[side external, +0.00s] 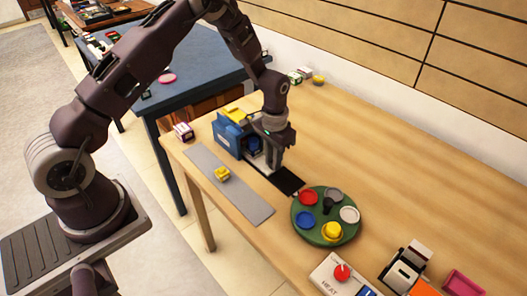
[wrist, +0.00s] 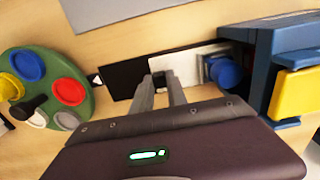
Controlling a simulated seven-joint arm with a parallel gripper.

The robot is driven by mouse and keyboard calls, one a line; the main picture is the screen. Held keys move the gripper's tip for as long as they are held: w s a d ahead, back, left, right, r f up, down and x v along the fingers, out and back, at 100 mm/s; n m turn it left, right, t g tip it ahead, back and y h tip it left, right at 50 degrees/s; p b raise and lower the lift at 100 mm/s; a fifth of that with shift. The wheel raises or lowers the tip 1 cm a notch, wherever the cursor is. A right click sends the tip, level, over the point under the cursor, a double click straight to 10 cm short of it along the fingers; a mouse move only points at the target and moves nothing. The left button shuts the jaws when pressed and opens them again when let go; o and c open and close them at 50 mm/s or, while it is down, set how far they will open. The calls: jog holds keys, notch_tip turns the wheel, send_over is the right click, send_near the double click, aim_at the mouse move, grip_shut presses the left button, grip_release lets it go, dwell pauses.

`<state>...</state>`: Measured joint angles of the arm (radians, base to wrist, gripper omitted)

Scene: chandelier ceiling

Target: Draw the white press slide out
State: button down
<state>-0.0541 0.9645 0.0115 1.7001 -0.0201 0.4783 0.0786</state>
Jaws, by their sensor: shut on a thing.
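The blue press (side external: 227,138) stands on the wooden table; it also shows at the right of the wrist view (wrist: 262,60), with a yellow block on it. The white press slide (wrist: 190,64) sticks out of the press toward a black strip (wrist: 122,76); in the side view the slide (side external: 257,160) is partly hidden by my gripper. A blue round piece (wrist: 222,71) is at the slide's press end. My gripper (wrist: 160,79) is shut on the small dark handle at the slide's outer end. In the side view my gripper (side external: 273,166) points down in front of the press.
A green round tray (side external: 325,238) with coloured discs stands just beyond the black strip's end. A grey strip (side external: 245,200) with a yellow piece (side external: 222,174) lies along the near edge. A red-button device (side external: 342,273) stands at the front.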

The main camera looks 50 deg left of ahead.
jog(key=d, duration=0.9)
jog(key=shift+d, duration=0.1)
jog(key=c, duration=1.4)
grip_release()
jog(key=shift+o, duration=0.4)
jog(key=shift+r, duration=0.1)
notch_tip(320, 180, up, 7)
notch_tip(320, 180, up, 5)
